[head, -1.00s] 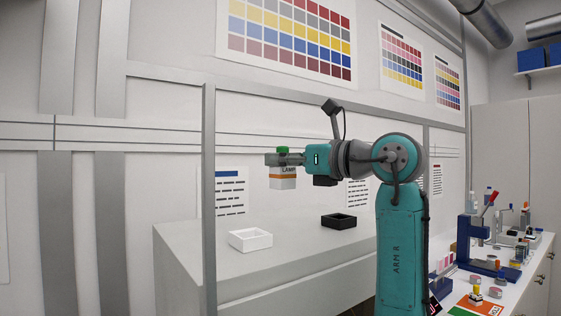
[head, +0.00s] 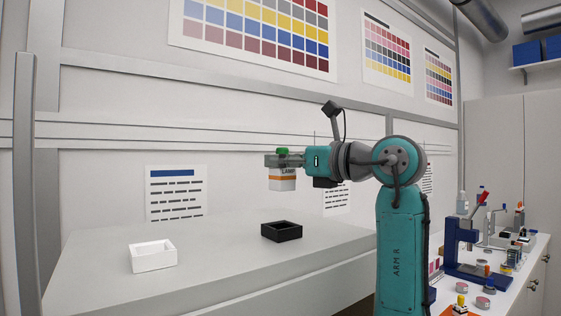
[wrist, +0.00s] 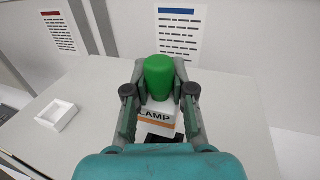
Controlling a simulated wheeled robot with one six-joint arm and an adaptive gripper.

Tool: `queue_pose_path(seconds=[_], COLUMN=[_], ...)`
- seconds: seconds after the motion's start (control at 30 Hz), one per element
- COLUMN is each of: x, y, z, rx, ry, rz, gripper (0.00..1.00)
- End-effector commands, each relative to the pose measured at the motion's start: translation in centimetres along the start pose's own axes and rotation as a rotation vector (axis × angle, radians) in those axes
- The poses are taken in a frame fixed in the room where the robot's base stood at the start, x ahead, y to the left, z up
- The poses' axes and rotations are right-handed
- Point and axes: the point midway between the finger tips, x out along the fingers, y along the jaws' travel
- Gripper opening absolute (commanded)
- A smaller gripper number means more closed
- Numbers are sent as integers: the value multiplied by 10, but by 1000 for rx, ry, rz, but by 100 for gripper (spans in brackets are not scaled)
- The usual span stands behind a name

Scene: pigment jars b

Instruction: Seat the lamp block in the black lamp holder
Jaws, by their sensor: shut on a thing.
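My gripper (head: 283,160) is shut on the lamp block (head: 282,180), a white block with an orange stripe, the word LAMP and a green knob on top. In the wrist view the green knob of the lamp block (wrist: 159,78) is between the fingers of my gripper (wrist: 160,88). The block hangs upright in the air, clear of the table. The black lamp holder (head: 282,232) is an open square tray on the grey table, lower than the block in the head view. In the wrist view a dark part shows below the block, mostly hidden by the block and gripper.
A white square tray (head: 153,256) stands on the grey table (head: 205,250), left of the black holder; it also shows in the wrist view (wrist: 58,116). Bare tabletop lies between them. A side bench (head: 520,280) at the right carries a blue press (head: 455,255) and several small jars.

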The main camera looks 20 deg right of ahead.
Motion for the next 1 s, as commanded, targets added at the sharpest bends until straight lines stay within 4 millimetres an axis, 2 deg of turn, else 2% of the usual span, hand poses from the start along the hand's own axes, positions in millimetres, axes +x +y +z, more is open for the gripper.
queue_pose_path(seconds=[0.17,0.7,1.0], x=[0,0,0], y=[0,0,0], z=[-7,-49,-57], rx=[0,1,-1], ry=[0,0,0], rz=[0,0,0], gripper=[0,0,0])
